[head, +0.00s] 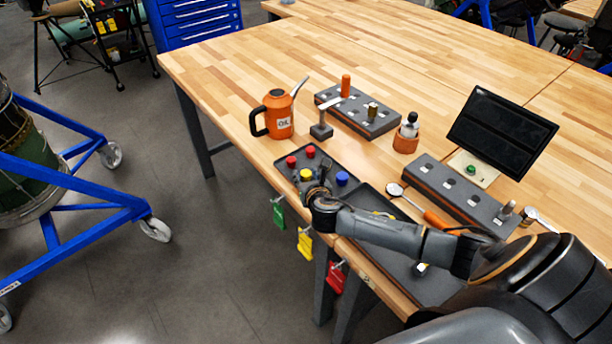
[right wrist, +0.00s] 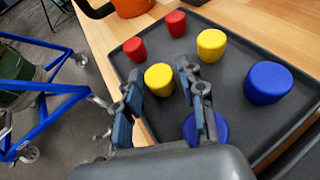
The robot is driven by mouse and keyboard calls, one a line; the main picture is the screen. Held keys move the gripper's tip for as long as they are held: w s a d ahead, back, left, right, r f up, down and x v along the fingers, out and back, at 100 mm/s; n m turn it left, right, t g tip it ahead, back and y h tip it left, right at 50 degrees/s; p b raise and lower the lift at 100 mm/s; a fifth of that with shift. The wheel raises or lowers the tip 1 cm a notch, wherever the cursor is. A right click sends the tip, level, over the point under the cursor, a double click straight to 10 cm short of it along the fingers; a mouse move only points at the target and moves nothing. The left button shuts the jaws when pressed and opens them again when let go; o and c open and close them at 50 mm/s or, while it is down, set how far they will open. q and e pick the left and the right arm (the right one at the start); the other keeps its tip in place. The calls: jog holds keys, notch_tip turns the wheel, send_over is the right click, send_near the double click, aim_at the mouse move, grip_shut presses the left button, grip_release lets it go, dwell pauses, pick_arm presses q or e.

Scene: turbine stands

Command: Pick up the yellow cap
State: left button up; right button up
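Two yellow caps stand in a dark tray (right wrist: 235,115). The nearer yellow cap (right wrist: 159,79) is just ahead of and between my right gripper's fingertips in the right wrist view; whether they touch it I cannot tell. The farther yellow cap (right wrist: 211,45) stands beyond the right finger. In the head view one yellow cap (head: 306,174) shows clearly beside my right gripper (head: 319,188); the arm partly hides the other caps there. My right gripper is open, with nothing held between its fingers. My left gripper is not in view.
Two red caps (right wrist: 135,49) (right wrist: 176,23) stand behind the yellow ones. A blue cap (right wrist: 268,82) stands to the right; another (right wrist: 205,128) is partly behind the right finger. An orange oil can (head: 279,115) stands behind the tray. Tags hang along the table edge (head: 367,269).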

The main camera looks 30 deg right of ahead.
jog(key=shift+w+d+f, duration=0.15)
jog(key=shift+w+f, duration=0.05)
jog(key=shift+w, duration=0.4)
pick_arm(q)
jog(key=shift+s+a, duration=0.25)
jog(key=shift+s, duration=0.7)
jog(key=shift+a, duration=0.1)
pick_arm(e)
jog(key=shift+c, duration=0.2)
jog(key=c, duration=0.6)
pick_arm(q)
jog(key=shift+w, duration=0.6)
pick_arm(e)
jog(key=shift+o, duration=0.2)
